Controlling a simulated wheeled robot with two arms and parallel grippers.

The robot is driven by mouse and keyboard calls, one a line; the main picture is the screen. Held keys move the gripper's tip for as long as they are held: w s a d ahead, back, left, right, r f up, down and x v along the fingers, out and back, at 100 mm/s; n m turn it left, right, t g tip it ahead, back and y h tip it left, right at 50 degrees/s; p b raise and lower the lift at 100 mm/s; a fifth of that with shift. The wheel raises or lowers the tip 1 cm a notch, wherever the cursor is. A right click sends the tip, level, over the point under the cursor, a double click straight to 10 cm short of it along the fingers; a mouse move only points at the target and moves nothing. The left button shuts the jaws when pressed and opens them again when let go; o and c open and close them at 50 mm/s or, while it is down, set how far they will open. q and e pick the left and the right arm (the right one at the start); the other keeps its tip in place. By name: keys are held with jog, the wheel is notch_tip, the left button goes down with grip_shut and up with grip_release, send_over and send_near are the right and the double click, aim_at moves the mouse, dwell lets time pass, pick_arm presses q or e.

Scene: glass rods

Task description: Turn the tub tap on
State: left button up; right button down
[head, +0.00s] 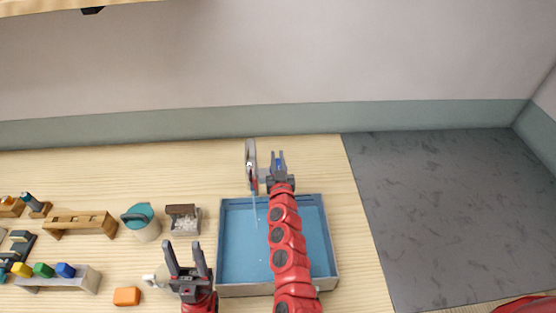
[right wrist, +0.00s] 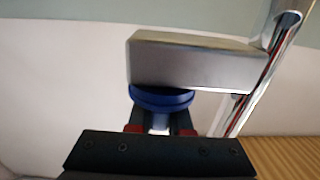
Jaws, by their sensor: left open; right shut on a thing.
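The tub (head: 327,235) is a shallow blue tray with a pale rim, standing at the middle front of the table. The silver tap (head: 250,155) rises behind its back edge, and a thin pale-blue stream runs from it down into the tub. In the right wrist view the tap's grey metal block (right wrist: 190,62) carries a round blue knob (right wrist: 160,97). My right gripper (head: 278,156) reaches over the tub and is shut on this knob; the fingers are partly hidden. My left gripper (head: 187,256) is open and empty, left of the tub.
A white pot with a teal lid (head: 142,220) and a small brown-and-white box (head: 183,218) stand left of the tub. An orange block (head: 127,296) and a rack with coloured blocks (head: 58,280) lie at front left. A grey slab (head: 450,210) is at right.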

jog(key=c, duration=0.8)
grip_release()
jog(key=shift+c, duration=0.2)
jog(key=shift+s, duration=0.1)
jog(key=shift+s, duration=0.25)
jog(key=s+b, duration=0.4)
jog(key=s, duration=1.2)
jog(key=shift+s+d+b, duration=0.3)
jog(key=shift+s+d, duration=0.05)
jog(key=shift+r, duration=0.1)
